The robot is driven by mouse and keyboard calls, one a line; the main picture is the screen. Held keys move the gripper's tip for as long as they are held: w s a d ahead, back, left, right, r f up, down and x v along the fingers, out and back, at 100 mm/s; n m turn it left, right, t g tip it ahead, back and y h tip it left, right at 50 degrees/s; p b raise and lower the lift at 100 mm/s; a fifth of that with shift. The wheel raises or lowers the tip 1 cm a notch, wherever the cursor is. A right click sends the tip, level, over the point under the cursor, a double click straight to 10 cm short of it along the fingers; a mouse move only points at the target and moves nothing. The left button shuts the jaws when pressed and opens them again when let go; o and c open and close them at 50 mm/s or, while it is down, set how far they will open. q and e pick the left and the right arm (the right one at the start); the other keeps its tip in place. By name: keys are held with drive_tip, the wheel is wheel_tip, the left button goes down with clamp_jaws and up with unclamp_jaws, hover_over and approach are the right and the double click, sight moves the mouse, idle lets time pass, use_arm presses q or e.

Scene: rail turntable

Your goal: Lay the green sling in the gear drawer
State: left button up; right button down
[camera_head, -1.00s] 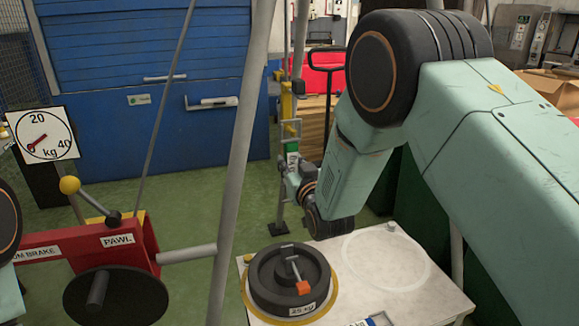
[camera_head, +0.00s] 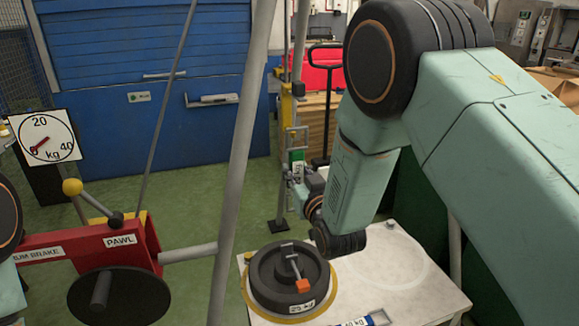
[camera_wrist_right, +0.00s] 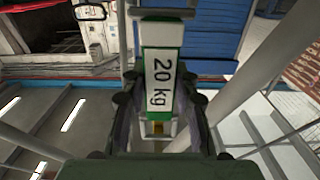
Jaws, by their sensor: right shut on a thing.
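The green sling (camera_wrist_right: 160,84) shows in the right wrist view as a white tag reading 20 kg with green borders, between the two dark fingers. My right gripper (camera_wrist_right: 158,112) is shut on it. In the head view, my right gripper (camera_head: 297,184) holds the sling's green and white tag (camera_head: 297,160) in the air, beyond the white table. Metal bars of the sling show above the tag. My left gripper is out of view; only part of my left arm shows at the left edge. I cannot pick out the gear drawer with certainty.
A black 25 kg weight (camera_head: 287,278) sits on the white table (camera_head: 400,285), inside a yellow ring. A 40 kg tag (camera_head: 360,321) lies at the table's front edge. A blue cabinet (camera_head: 130,120) stands behind.

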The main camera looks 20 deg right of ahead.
drive_tip(key=shift+s+r+p, duration=0.1)
drive_tip(key=shift+s+p, duration=0.35)
drive_tip(key=shift+s, duration=1.4)
drive_tip(key=shift+d+r, duration=0.2)
drive_tip(key=shift+r, duration=0.3)
drive_tip(key=s, duration=0.1)
drive_tip(key=s+h, duration=0.1)
drive_tip(key=shift+s+d+r+m, duration=0.3)
drive_tip(key=shift+s+d+r, duration=0.05)
drive_tip(key=shift+d, duration=0.05)
drive_tip(key=s+a+f, duration=0.2)
drive_tip(key=s+f, duration=0.7)
drive_tip(key=s, duration=0.3)
drive_tip(key=shift+s+a, duration=0.15)
drive_tip(key=shift+s, duration=0.15)
